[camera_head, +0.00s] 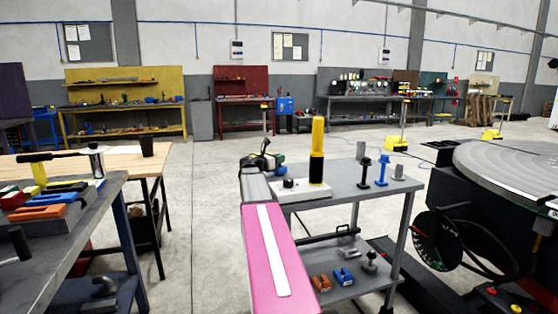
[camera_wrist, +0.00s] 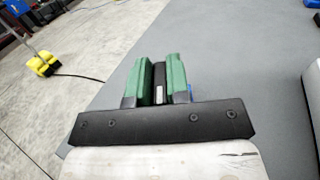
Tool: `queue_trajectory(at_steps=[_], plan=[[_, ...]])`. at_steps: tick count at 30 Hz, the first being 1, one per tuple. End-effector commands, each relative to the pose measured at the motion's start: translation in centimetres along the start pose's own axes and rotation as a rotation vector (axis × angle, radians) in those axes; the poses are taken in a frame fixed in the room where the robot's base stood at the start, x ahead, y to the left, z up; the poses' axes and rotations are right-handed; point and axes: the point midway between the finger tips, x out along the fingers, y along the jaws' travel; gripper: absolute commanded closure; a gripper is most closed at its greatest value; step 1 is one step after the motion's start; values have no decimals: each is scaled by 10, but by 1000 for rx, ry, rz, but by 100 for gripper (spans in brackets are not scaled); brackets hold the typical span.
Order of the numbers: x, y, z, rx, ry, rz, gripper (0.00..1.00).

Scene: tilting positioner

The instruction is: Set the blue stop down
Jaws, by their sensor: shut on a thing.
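My gripper (camera_wrist: 160,66) has green jaws in the wrist view, shut on a narrow dark piece (camera_wrist: 159,84) with a grey face. A small patch of blue (camera_wrist: 190,91) shows beside the right jaw. I take the held thing to be the blue stop, though most of it is hidden. In the head view my gripper (camera_head: 267,160) is small and partly hidden by my pink arm, with a bit of blue (camera_head: 281,155) at its far side. It is at the left end of the grey cart top (camera_head: 343,190). I cannot tell whether the held piece touches the cart.
A round turntable (camera_head: 510,165) is at right. Bare grey surface shows around my jaws.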

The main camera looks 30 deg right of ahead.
Motion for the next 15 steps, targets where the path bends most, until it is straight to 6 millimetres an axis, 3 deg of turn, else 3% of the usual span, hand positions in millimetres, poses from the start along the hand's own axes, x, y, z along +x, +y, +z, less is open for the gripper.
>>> queue_trajectory(at_steps=[2, 3, 5, 15], plan=[[0, 0, -1, -1, -2, 0, 100], [0, 0, -2, 0, 0, 0, 77], [0, 0, -2, 0, 0, 0, 58], [0, 0, 1, 0, 0, 0, 58]])
